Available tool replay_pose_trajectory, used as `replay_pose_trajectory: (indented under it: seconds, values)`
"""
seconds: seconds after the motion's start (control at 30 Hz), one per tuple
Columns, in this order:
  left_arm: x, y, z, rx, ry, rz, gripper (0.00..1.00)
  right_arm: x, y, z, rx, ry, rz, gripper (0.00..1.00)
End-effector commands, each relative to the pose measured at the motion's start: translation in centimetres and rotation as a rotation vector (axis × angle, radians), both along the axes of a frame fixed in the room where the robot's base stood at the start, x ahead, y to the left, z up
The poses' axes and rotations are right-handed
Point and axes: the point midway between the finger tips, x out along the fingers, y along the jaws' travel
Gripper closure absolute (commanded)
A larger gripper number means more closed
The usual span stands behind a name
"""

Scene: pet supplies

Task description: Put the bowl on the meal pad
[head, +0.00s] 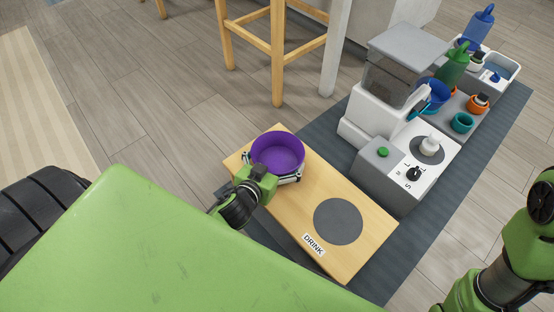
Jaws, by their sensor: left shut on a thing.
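A purple bowl (277,150) is upright over the far left end of a wooden board (290,205). My left gripper (274,176) is shut on the bowl, its dark and silver fingers around the bowl's lower side. I cannot tell if the bowl touches the board. The board has a round grey pad (338,221) at its near end, bare, beside a DRINK label (313,244). No meal pad or meal label shows; the bowl and gripper hide that end of the board. My right arm shows at the right edge, its gripper out of frame.
A grey mat (322,142) lies under the board. A white feeder (385,95) and a grey dial unit (395,175) stand right of the board. A wooden stool (277,50) stands at the back.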

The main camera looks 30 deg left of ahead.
Motion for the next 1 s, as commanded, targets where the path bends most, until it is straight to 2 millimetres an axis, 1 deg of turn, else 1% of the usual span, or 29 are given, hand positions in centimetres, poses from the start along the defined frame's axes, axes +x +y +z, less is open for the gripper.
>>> replay_pose_trajectory:
  seconds: [0.07,0.3,0.43,0.47,0.5,0.73,0.83,0.9,1.0]
  values:
    - [-0.1,-0.1,-0.2,0.0,-0.002,0.0,0.31,-0.3,0.0,0.0,0.0,-0.01,0.0,0.6]
    - [-0.1,-0.1,-0.1,0.0,-0.002,0.0,0.31,-0.3,0.0,0.2,0.0,-0.01,0.0,0.6]
    - [-0.1,0.0,-0.4,0.0,-0.001,0.001,0.31,-0.4,0.0,0.1,0.0,-0.013,0.0,0.6]
    - [-0.1,0.0,-0.5,0.0,0.0,0.001,0.02,-0.5,0.0,0.1,-0.001,-0.014,-0.001,0.6]
    - [-0.1,0.0,-0.4,0.0,0.0,0.001,0.0,-0.5,0.0,0.2,-0.001,-0.015,-0.001,0.6]
    - [-0.1,0.0,-0.4,0.0,-0.001,0.001,0.0,-0.5,0.0,0.2,-0.001,-0.015,0.0,0.6]
    - [-0.2,-0.1,0.1,0.0,-0.001,0.0,0.0,-0.5,0.0,0.5,0.0,-0.017,0.0,0.6]
    - [-1.0,-0.1,0.4,-0.002,0.002,0.002,0.0,-0.5,0.0,0.8,0.001,-0.017,0.001,0.6]
    - [-2.6,-0.2,1.2,-0.003,0.004,0.002,0.0,1.1,-0.1,0.1,0.0,0.037,0.001,0.6]
